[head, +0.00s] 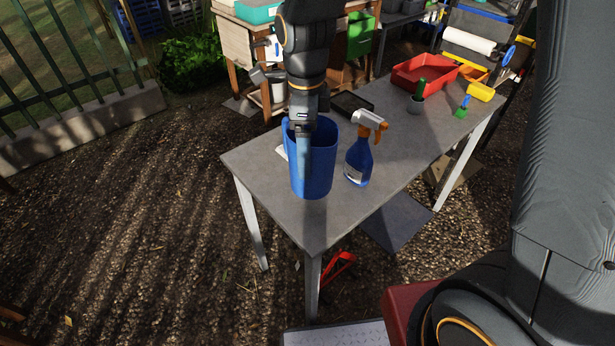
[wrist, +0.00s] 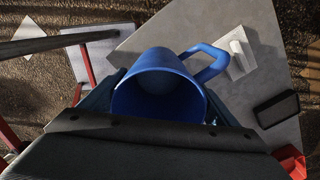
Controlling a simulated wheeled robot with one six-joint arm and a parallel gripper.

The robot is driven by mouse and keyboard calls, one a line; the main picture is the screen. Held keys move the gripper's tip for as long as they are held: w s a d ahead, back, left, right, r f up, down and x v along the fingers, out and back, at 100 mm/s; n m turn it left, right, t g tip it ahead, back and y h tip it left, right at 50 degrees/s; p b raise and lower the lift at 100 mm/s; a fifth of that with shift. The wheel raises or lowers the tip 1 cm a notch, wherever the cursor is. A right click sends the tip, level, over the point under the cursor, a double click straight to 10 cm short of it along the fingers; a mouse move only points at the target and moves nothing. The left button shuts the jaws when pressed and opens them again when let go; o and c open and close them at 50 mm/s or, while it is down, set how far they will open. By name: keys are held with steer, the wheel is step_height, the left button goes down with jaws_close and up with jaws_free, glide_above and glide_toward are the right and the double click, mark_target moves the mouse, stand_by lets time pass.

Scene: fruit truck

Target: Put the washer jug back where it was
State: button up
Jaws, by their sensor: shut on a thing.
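The washer jug (head: 322,165) is a blue, open-topped jug, upright at the near left end of the grey table (head: 240,160). In the wrist view the jug (wrist: 158,72) shows its empty inside, with its handle reaching to the upper right. My gripper (head: 304,150) comes down from above and is shut on the jug, with a finger against its near side. In the wrist view my gripper (wrist: 158,100) has the jug between its fingers. I cannot tell whether the jug's base touches the tabletop.
A blue spray bottle (head: 359,160) with an orange and white head stands close right of the jug. A dark tray (head: 352,104) lies behind. The table's middle right is clear.

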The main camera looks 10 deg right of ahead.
steer(key=shift+f+p, duration=0.65)
steer(key=shift+f, duration=3.2)
steer(key=o, duration=1.9)
steer(key=shift+c, duration=0.2)
step_height(320, 180, up, 12)
steer(key=b, duration=0.2)
steer(key=shift+b, duration=0.3)
steer(key=shift+s+d, duration=0.1)
